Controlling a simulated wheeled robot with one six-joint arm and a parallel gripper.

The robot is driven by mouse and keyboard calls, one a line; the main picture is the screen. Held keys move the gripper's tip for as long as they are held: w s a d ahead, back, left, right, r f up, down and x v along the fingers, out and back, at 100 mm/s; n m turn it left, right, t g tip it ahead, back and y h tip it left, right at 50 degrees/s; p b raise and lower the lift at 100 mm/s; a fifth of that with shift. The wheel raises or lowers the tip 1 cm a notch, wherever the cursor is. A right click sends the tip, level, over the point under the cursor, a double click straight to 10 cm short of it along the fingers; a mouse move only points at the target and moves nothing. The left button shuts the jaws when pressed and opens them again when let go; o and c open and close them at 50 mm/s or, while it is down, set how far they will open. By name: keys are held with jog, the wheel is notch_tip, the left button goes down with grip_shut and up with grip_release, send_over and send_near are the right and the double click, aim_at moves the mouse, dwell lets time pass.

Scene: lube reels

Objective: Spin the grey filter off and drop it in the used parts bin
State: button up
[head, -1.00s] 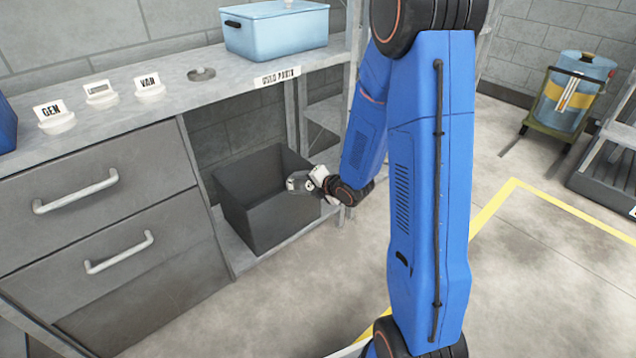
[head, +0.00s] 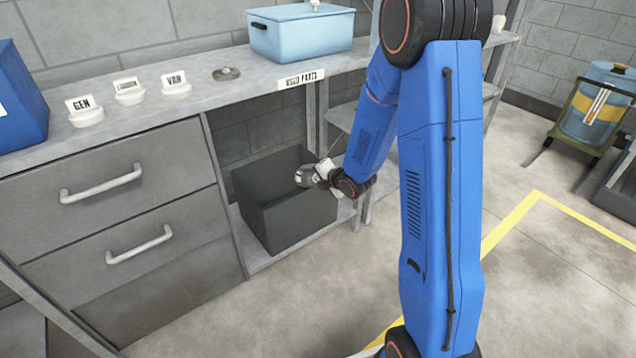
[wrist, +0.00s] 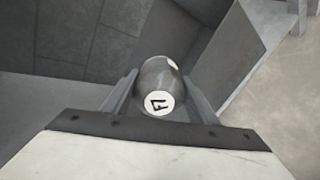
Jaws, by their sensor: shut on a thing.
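The grey filter (wrist: 160,82) is between the jaws of my gripper (wrist: 160,100) in the wrist view, its round end with a white dark-marked label facing the camera. In the head view my gripper (head: 312,174) is shut on the grey filter (head: 301,176), at the right part of the used parts bin's opening. The used parts bin (head: 290,222) is a dark grey open box on the low shelf under the bench. Its wall also shows in the wrist view (wrist: 228,50). The bin's floor is hidden in the head view.
A "USED PARTS" label (head: 302,79) is on the bench edge above the bin. A light blue box (head: 300,35) and several small labelled stands sit on the bench top (head: 215,95). A shelf post (head: 367,203) stands right of the bin. Drawers (head: 120,175) are to its left.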

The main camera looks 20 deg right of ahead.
jog(key=w+a, duration=0.4)
jog(key=w, duration=0.8)
jog(key=shift+w, duration=0.4)
jog(key=shift+a, duration=0.1)
jog(key=o, duration=1.4)
jog(key=shift+c, duration=0.2)
jog(key=shift+s, duration=0.1)
jog(key=v, duration=1.7)
jog(key=shift+s, duration=0.1)
jog(key=shift+r, duration=0.15)
